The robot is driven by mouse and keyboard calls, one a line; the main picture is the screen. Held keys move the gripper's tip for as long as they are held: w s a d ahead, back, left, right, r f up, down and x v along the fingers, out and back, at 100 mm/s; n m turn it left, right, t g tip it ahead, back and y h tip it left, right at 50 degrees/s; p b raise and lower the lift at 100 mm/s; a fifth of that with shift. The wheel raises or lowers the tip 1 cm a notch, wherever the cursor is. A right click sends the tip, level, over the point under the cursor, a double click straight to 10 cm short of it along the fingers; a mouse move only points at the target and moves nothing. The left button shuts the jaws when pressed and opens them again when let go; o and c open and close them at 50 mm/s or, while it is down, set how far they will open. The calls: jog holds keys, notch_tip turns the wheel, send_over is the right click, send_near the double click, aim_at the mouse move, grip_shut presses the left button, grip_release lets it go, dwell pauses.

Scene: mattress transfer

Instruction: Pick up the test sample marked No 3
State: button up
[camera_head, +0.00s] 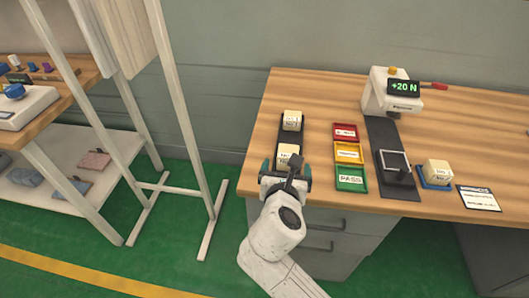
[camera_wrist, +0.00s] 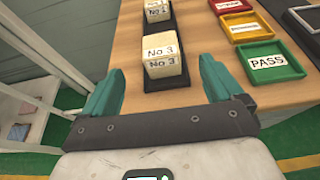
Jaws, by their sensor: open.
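The test sample marked No 3 (camera_wrist: 164,62) is a cream block with dark lettering. It sits at the near end of a dark strip (camera_wrist: 148,84) on the wooden table. In the head view the sample (camera_head: 288,153) shows just beyond my gripper, partly hidden by it. My gripper (camera_wrist: 158,84) is open, with its teal fingers to the left and right of the sample's near side in the wrist view. I cannot tell whether the fingers reach around it. In the head view my gripper (camera_head: 288,175) is at the table's front edge.
Another cream block (camera_head: 292,120) stands farther along the strip. Red (camera_head: 346,131), yellow (camera_head: 347,152) and green PASS (camera_head: 350,178) trays lie to the right. Beyond them are a tester reading +20 N (camera_head: 390,105), a block on a blue base (camera_head: 435,185) and a paper card (camera_head: 478,198).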

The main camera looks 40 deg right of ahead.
aim_at(288, 152)
jog(key=x, duration=0.4)
jog(key=shift+w+d, duration=0.15)
jog(key=shift+w, duration=0.25)
jog(key=shift+s+b+x, duration=0.2)
jog(key=shift+b+x, duration=0.3)
jog(key=shift+x, duration=2.55)
jog(key=shift+f, duration=0.15)
jog(key=c, duration=1)
